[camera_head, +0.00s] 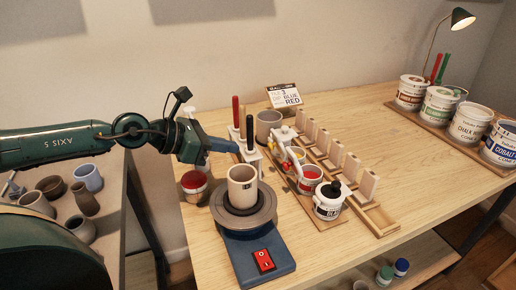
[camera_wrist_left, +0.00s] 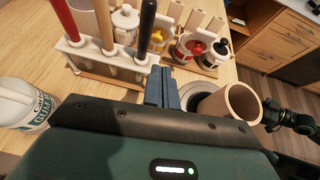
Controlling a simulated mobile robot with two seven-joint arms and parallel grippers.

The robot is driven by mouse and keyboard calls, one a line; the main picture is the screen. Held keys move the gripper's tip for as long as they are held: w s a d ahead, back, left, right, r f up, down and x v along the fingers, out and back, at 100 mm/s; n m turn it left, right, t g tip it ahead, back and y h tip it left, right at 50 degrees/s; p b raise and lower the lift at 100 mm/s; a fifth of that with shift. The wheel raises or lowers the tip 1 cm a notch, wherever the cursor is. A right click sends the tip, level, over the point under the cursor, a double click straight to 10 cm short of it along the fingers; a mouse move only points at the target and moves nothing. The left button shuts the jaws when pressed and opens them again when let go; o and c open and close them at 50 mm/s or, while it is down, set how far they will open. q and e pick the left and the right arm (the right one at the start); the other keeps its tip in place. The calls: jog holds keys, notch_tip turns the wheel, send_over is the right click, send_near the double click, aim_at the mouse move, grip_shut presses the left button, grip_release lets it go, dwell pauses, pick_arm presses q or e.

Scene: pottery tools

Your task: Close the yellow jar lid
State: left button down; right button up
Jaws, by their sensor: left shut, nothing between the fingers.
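The yellow jar (camera_head: 297,155) stands in the row of small white paint jars at the middle of the table, behind the red jar (camera_head: 310,178). It also shows in the left wrist view (camera_wrist_left: 158,41), beyond the tool rack; its lid is too small and partly hidden to judge. My left gripper (camera_head: 222,145) comes in from the left, above and behind the wheel, to the left of the yellow jar and apart from it. Its fingers (camera_wrist_left: 163,88) are shut and empty.
A cup (camera_head: 242,187) stands on the pottery wheel (camera_head: 245,218). A rack (camera_head: 247,150) with upright tools stands between my left gripper and the jars. A black-lidded jar (camera_head: 328,203) is in front.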

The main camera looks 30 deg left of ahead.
aim_at(278, 145)
pick_arm(q)
jog(key=p+x, duration=0.2)
jog(key=x, duration=0.5)
jog(key=shift+w+d, duration=0.1)
jog(key=shift+w, duration=0.1)
jog(key=shift+w+d+f, duration=0.3)
jog(key=shift+w, duration=0.1)
jog(key=shift+w+d+r, duration=0.25)
jog(key=shift+r, duration=0.2)
jog(key=shift+w+d+r, duration=0.25)
jog(key=shift+r, duration=0.3)
